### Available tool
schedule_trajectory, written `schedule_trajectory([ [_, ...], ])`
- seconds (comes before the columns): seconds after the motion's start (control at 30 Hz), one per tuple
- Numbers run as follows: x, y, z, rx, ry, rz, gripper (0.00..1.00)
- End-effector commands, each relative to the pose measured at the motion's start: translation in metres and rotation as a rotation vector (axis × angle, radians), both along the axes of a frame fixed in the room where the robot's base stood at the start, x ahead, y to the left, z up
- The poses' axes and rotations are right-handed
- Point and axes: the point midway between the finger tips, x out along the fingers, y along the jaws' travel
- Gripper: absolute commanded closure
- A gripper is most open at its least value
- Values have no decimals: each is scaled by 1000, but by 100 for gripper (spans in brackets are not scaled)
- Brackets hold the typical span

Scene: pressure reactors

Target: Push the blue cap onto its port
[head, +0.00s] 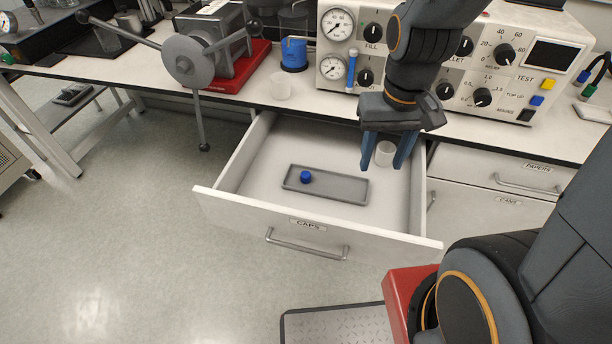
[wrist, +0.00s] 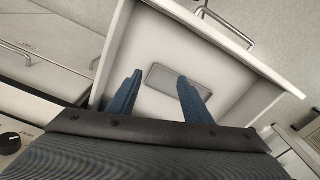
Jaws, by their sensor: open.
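The blue cap (head: 306,176) sits in a grey tray (head: 345,188) inside the open drawer labelled CAPS (head: 258,208). It is toward the tray's left end. My gripper (head: 382,167) is open, pointing down over the drawer's right part, to the right of the cap and apart from it. I cannot tell which fitting is the cap's port.
The control panel (head: 455,55) stands on the bench behind my arm. A grey reactor with long handles (head: 188,60), a blue container (head: 293,54) and a small clear cup (head: 280,86) are to its left. Blue and green hose fittings (head: 586,80) are far right. Floor left of the drawer is clear.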

Motion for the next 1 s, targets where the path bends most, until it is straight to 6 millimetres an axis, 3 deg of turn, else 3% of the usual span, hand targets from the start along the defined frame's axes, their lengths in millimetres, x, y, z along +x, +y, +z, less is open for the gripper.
schedule_trajectory([
  [0.17, 45, 27, -20, 7, 19, -104, 55],
  [0.3, 87, 66, -47, 10, 34, -227, 55],
  [0.5, 128, 118, -87, 11, 48, -376, 55],
  [0.7, 143, 145, -109, 11, 51, -452, 55],
  [1.0, 144, 147, -111, 11, 51, -463, 55],
])
